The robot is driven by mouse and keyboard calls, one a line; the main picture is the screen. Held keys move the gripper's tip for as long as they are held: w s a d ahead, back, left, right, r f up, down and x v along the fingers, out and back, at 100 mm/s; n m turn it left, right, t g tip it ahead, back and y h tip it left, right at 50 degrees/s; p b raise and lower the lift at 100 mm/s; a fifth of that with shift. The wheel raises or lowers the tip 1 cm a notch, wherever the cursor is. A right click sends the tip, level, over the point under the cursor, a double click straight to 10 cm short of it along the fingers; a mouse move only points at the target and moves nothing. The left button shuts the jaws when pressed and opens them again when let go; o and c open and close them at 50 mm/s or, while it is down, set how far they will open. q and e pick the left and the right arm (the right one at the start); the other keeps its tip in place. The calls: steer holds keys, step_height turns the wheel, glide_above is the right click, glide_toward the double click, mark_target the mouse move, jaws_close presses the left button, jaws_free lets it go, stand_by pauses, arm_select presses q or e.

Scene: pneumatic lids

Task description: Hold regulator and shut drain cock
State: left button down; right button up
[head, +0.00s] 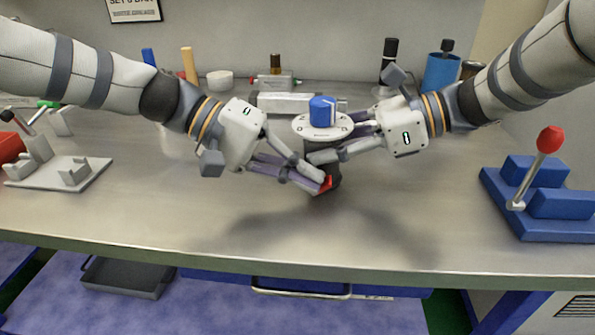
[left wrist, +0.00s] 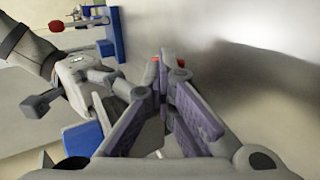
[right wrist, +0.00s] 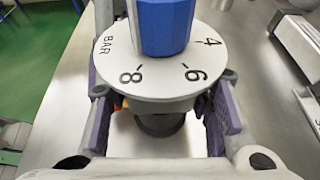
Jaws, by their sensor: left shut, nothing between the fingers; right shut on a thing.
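The regulator is a dark upright body with a round white dial (head: 303,125) and a blue knob (head: 322,110) on top, at the middle of the bench. The dial (right wrist: 165,88) also shows in the right wrist view, marked BAR, 8, 6 and 4. My right gripper (head: 330,148) is shut on the regulator, its fingers either side of the body below the dial. The red drain cock lever (head: 326,185) is low on the regulator's front. My left gripper (head: 318,182) is shut and empty, its fingertips at the red lever. Whether they touch it I cannot tell.
A blue block fixture with a red-knobbed lever (head: 551,139) stands at the right. A pale plate fixture (head: 60,172) stands at the left. Bottles, a blue cup (head: 441,73) and a metal block (head: 285,102) line the back. The front bench is clear.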

arm_select(q)
steer(key=shift+s+d, duration=0.25)
steer(key=shift+d, duration=0.15)
arm_select(e)
steer(key=shift+s+a, duration=0.1)
steer(key=shift+a, duration=0.1)
arm_select(q)
steer(key=shift+d+r, duration=0.15)
steer(key=shift+d, duration=0.2)
arm_select(e)
steer(key=shift+o, duration=0.3)
steer(key=shift+f, duration=0.1)
arm_select(q)
steer(key=shift+d+y, duration=0.3)
steer(key=shift+y, duration=0.4)
arm_select(e)
steer(key=shift+d+f, duration=0.1)
steer(key=shift+d, duration=0.05)
arm_select(q)
steer(key=shift+r, duration=0.1)
arm_select(e)
steer(key=shift+c, duration=0.3)
